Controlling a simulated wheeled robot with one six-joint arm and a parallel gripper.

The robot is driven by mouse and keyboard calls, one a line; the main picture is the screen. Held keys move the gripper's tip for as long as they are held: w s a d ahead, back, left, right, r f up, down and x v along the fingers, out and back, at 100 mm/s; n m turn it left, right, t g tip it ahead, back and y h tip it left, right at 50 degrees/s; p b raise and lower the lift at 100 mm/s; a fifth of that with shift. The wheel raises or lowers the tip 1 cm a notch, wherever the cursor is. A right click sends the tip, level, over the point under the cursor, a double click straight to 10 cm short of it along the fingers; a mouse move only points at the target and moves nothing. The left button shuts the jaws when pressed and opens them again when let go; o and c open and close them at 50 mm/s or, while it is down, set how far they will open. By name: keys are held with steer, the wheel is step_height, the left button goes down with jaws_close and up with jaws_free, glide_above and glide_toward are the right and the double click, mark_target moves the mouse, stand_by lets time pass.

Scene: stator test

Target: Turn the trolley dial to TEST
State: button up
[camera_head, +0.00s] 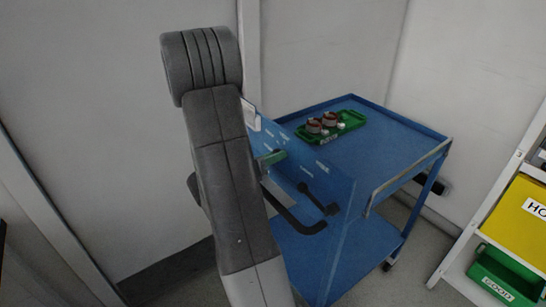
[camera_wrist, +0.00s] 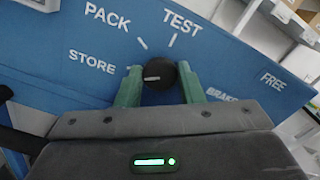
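The round black dial (camera_wrist: 158,74) sits on the trolley's blue side panel in the wrist view, below the printed labels PACK (camera_wrist: 107,17) and TEST (camera_wrist: 181,23). STORE (camera_wrist: 92,61) is to its left. A short pale mark shows on the dial's face, lying roughly level; which label it points to is hard to tell. My gripper (camera_wrist: 159,72) has one green finger on each side of the dial, with no clear gap seen, so it looks shut on it.
The blue trolley (camera_head: 400,130) carries a green tray (camera_head: 352,121) with several small parts. A black lever (camera_head: 316,199) is on the panel, near the labels BRAKE and FREE (camera_wrist: 272,82). A shelf with a yellow bin (camera_head: 512,235) and a green bin (camera_head: 505,273) stands right.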

steer(key=shift+f+b, duration=0.1)
steer(key=shift+b, duration=0.2)
steer(key=shift+m+b, duration=11.9)
steer(key=shift+b, duration=2.65)
steer(key=o, duration=0.9)
steer(key=shift+o, duration=0.2)
